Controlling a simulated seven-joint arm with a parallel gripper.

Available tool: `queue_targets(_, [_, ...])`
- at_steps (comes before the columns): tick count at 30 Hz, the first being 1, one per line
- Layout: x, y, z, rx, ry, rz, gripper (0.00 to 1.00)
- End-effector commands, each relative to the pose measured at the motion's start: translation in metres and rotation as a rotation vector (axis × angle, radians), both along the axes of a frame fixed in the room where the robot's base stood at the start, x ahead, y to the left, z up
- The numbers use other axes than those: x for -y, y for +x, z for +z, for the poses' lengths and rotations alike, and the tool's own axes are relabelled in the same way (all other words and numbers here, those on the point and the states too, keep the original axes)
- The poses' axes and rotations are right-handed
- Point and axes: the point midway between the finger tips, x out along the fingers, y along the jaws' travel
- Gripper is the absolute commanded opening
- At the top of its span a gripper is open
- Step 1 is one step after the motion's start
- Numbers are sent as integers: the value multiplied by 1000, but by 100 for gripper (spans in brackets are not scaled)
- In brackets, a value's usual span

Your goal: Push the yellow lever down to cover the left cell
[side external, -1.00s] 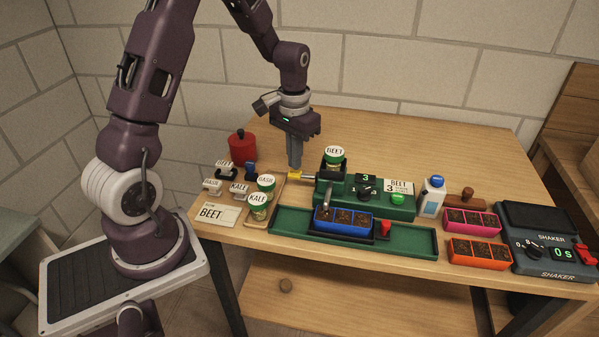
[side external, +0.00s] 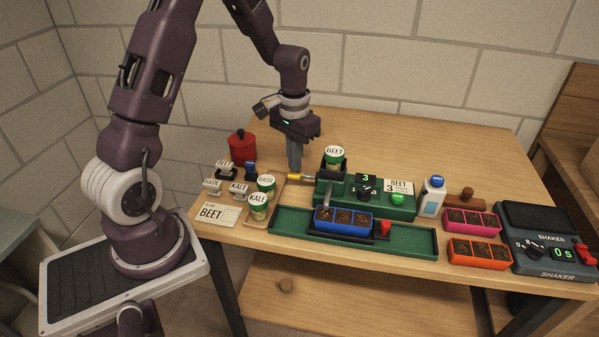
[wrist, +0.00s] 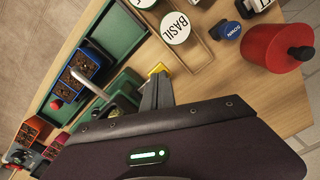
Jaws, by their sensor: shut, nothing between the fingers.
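The yellow lever (side external: 294,177) sticks out from the left side of the green seeding machine (side external: 375,203). Its yellow end also shows in the wrist view (wrist: 157,70). My gripper (side external: 295,170) is shut and empty, pointing down with its fingertips right at the yellow end. Contact looks likely, but I cannot tell it for certain. The blue tray (side external: 343,229) with three dark soil cells sits in front of the machine. The grey spout (side external: 328,196) reaches over its left cell (side external: 323,214). I cannot see any seeds in that cell.
A BEET jar (side external: 334,158) stands on the machine behind the lever. BASIL and KALE jars (side external: 258,207) and several labelled stamps stand to the left, with a red canister (side external: 242,147) behind. Pink (side external: 471,224) and orange (side external: 478,254) trays and a shaker are at right. The back table is clear.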

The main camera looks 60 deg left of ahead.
Motion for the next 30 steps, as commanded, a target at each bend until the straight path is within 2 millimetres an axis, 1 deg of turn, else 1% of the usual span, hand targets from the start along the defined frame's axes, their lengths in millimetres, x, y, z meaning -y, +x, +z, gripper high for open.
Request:
queue_targets(24, [0, 0, -25, -2, -1, 0, 0])
queue_targets(30, [0, 0, -25, -1, 0, 0, 0])
